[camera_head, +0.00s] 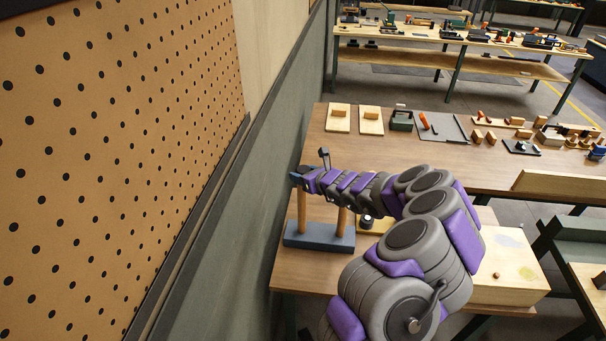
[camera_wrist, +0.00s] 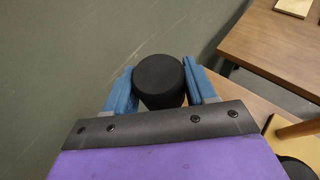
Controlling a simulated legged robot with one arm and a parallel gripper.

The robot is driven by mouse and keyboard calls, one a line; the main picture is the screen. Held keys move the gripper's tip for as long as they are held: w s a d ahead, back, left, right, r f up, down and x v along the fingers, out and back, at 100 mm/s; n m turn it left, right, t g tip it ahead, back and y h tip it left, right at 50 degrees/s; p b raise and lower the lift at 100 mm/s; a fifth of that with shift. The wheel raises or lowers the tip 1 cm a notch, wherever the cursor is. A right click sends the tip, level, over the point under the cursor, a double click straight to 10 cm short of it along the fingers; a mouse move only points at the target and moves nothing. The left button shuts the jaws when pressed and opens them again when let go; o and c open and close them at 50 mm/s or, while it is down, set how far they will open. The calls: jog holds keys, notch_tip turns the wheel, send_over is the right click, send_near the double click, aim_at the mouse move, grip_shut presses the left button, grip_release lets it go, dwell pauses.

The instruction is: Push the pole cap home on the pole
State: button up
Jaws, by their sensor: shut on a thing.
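The pole cap (camera_wrist: 159,75) is a round black cylinder, seen from above in the wrist view. My gripper (camera_wrist: 162,88) is shut on it, with one blue finger on each side. In the head view my gripper (camera_head: 299,178) is above the left of two upright wooden poles (camera_head: 302,213). The second pole (camera_head: 342,221) stands to its right, partly behind my arm. Both rise from a dark blue base (camera_head: 318,238) on the table. The cap is hidden in the head view, so I cannot tell whether it touches the pole or how far down it sits.
A grey wall and pegboard (camera_head: 120,130) run close along the left. A small black object (camera_head: 366,222) is right of the base. A pale wooden box (camera_head: 505,265) stands at the right. Boards and small parts lie farther back on the brown table (camera_head: 345,150).

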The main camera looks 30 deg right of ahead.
jog(key=shift+d, duration=0.3)
jog(key=shift+a+b, duration=0.3)
jog(key=shift+a, duration=0.1)
jog(key=shift+f, duration=0.2)
jog(key=shift+d+f, duration=0.25)
jog(key=shift+f, duration=0.1)
jog(key=shift+b, duration=0.3)
jog(key=shift+a+r+p, duration=0.15)
jog(key=shift+r+p, duration=0.1)
jog(key=shift+p, duration=0.05)
jog(key=shift+a+b, duration=0.25)
jog(key=shift+b, duration=0.65)
dwell(1.4)
jog(key=shift+f+b, duration=1.75)
jog(key=shift+b, duration=0.15)
jog(key=o, duration=1.1)
